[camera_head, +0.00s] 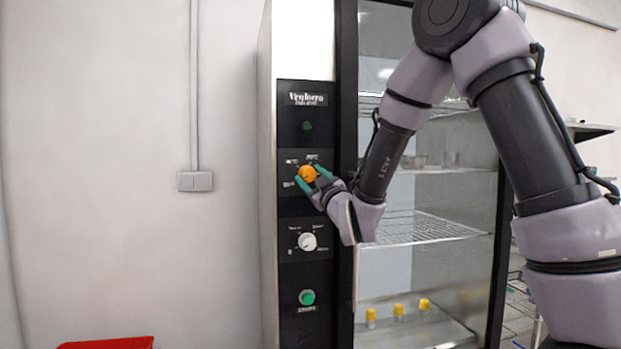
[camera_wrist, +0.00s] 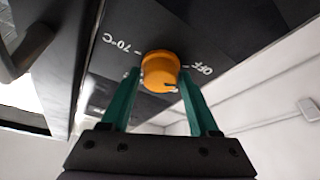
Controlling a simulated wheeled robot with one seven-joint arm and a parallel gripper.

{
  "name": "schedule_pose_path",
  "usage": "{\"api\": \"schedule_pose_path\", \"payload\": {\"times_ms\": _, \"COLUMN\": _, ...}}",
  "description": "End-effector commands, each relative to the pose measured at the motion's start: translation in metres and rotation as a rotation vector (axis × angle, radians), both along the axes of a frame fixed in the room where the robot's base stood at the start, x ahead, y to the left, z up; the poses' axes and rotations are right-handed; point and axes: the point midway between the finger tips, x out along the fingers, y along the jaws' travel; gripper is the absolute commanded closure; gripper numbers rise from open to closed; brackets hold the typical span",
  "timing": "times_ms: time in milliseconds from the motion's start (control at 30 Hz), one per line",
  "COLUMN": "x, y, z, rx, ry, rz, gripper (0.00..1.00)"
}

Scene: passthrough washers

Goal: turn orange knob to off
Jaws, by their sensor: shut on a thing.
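The orange knob (camera_head: 307,173) sits on the black control panel (camera_head: 289,213) at the left of a tall glass-fronted cabinet. My gripper (camera_head: 311,178) has its green fingers on either side of the knob, shut on it. In the wrist view, the round orange knob (camera_wrist: 160,68) lies between the two fingertips (camera_wrist: 159,76). A "-70°C" label (camera_wrist: 120,43) is printed to its left and an "OFF" label (camera_wrist: 203,68) to its right. A small dark mark shows at the knob's lower right edge. Its exact pointing direction is hard to tell.
A white knob (camera_head: 307,241) and a green button (camera_head: 306,297) are lower on the panel. The glass door (camera_head: 400,262) is right of the panel, with yellow-capped bottles (camera_head: 398,310) behind it. A red object (camera_head: 105,343) is at the lower left. The left wall has a switch (camera_head: 195,181).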

Motion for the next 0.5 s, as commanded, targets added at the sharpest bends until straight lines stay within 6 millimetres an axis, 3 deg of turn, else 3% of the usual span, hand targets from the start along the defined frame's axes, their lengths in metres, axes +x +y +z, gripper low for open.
{"api": "schedule_pose_path", "payload": {"times_ms": 500, "x": -0.0001, "y": 0.0003, "z": -0.0009, "rx": -0.034, "ry": -0.007, "rz": 0.001, "gripper": 0.94}}
